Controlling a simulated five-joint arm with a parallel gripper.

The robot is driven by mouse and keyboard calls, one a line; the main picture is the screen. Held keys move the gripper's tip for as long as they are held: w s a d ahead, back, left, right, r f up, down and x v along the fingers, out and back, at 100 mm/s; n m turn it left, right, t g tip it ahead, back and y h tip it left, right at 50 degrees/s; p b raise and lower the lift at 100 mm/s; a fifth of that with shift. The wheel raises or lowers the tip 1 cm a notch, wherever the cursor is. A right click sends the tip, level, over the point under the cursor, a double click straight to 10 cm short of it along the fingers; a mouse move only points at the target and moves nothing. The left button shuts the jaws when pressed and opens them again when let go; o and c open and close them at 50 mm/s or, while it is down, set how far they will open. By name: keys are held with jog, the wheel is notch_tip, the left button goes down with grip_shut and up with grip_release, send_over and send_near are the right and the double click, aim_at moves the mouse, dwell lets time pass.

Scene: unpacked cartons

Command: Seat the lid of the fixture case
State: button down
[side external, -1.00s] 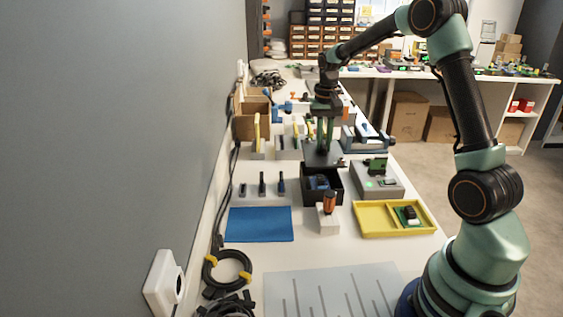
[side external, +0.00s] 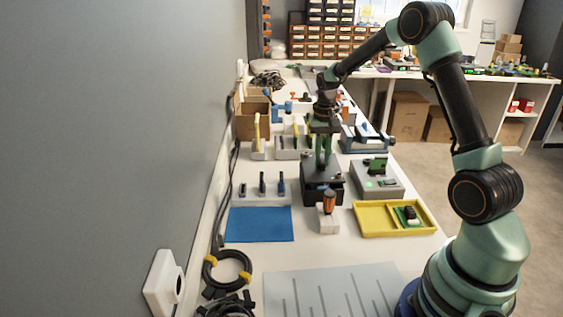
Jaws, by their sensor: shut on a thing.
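The fixture case (side external: 334,194) is a dark open-topped box in the middle of the bench. Its lid (side external: 320,172), a dark flat plate, is at the top of the case and covers most of the opening. My gripper (side external: 323,158) points straight down from above, shut on the lid's upper side. I cannot tell whether the lid touches the rim all round.
An orange-handled tool in a white block (side external: 328,222) stands close in front of the case. A blue mat (side external: 260,225) and small upright tools (side external: 262,188) are to the left.

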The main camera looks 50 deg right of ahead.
jog(key=shift+f, duration=0.6)
jog(key=shift+f, duration=0.35)
jog(key=c, duration=0.8)
grip_release()
notch_tip(320, 180, up, 12)
jog(key=shift+r, duration=0.1)
jog(key=s+a+r+n+t, duration=0.3)
jog(key=s+a+r+n, duration=0.15)
jog(key=a+r, duration=0.4)
jog(key=s+a+f+n+t, duration=0.1)
jog(key=s+a, duration=0.2)
jog(key=s+a+n, duration=0.2)
jog(key=s+a, duration=0.1)
jog(key=s+a+f+n+t, duration=0.1)
jog(key=s+a, duration=0.2)
jog(key=a, duration=0.1)
jog(key=shift+s+a+f+n+t, duration=0.1)
jog(key=shift+s+f+n+t, duration=0.2)
jog(key=shift+s, duration=0.1)
